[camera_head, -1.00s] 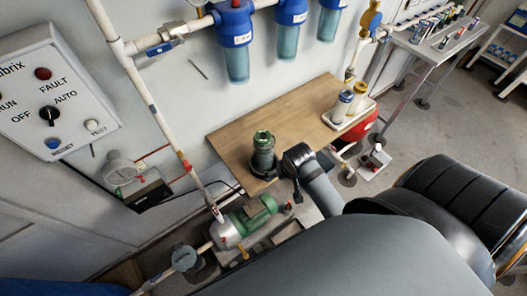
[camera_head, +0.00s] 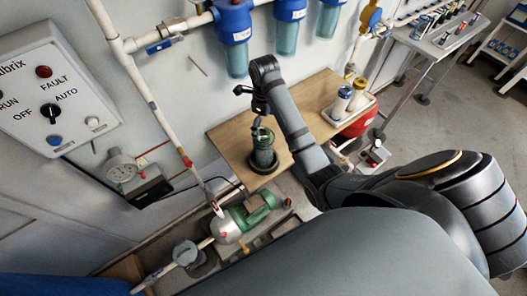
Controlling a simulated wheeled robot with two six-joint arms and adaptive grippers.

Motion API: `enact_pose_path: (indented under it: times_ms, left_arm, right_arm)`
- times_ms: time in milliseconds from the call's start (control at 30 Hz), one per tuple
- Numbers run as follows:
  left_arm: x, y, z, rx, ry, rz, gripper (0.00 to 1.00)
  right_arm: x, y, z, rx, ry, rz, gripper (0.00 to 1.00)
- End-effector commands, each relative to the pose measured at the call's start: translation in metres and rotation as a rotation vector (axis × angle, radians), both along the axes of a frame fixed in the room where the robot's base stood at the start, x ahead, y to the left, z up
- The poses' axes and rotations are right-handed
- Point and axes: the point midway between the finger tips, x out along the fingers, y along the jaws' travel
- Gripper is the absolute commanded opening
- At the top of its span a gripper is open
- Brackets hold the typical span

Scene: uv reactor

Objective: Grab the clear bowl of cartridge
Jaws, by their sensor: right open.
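A clear, greenish, cup-like bowl (camera_head: 263,152) stands upright in a dark ring on the wooden table, near its left front part. My right gripper (camera_head: 252,108) is open, just above and slightly left of the bowl's top, with its arm coming in from the right. The fingers overlap the bowl's upper part in the picture, so I cannot tell whether they touch it. Three blue-capped filter housings with clear bowls hang on the wall; the left one (camera_head: 235,58) is nearest the gripper. My left gripper is not in view.
The wooden table (camera_head: 228,135) has bare room left of the bowl. A white tray (camera_head: 362,113) with two cartridges sits at its right end. White pipes (camera_head: 150,95) run along the wall. A green pump (camera_head: 255,208) stands below the table's front edge.

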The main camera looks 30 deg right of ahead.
Motion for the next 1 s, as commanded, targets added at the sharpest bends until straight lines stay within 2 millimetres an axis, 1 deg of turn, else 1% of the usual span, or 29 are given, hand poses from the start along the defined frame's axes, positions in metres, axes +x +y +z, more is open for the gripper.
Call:
enact_pose_path:
  times_ms: [67,167,300,400,467,600,667,767,900,1000]
  left_arm:
    - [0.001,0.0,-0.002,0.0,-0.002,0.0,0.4]
    - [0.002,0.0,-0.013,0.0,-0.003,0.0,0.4]
    - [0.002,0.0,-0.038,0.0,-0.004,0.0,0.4]
    - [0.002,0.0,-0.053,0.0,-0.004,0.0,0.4]
    - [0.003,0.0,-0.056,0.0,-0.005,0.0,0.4]
    - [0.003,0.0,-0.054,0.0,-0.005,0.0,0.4]
    - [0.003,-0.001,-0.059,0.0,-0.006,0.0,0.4]
    - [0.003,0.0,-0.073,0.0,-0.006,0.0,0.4]
    - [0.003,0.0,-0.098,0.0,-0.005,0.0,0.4]
    - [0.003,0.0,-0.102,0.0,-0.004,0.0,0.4]
  right_arm:
    - [0.0,0.0,-0.003,0.0,0.0,0.001,1.0]
    - [0.0,0.0,-0.014,0.0,0.0,0.002,1.0]
    - [0.0,0.0,-0.039,0.0,-0.001,0.003,1.0]
    - [0.0,0.0,-0.054,0.0,-0.001,0.003,1.0]
    - [0.0,0.0,-0.057,-0.001,-0.002,0.004,1.0]
    - [0.001,0.0,-0.055,0.0,-0.003,0.004,1.0]
    - [0.001,0.0,-0.059,-0.001,-0.002,0.004,1.0]
    - [0.003,0.0,-0.072,0.0,-0.001,0.004,1.0]
    - [0.006,0.0,-0.095,0.0,-0.003,0.004,1.0]
    - [0.005,0.0,-0.106,0.0,-0.003,0.004,1.0]
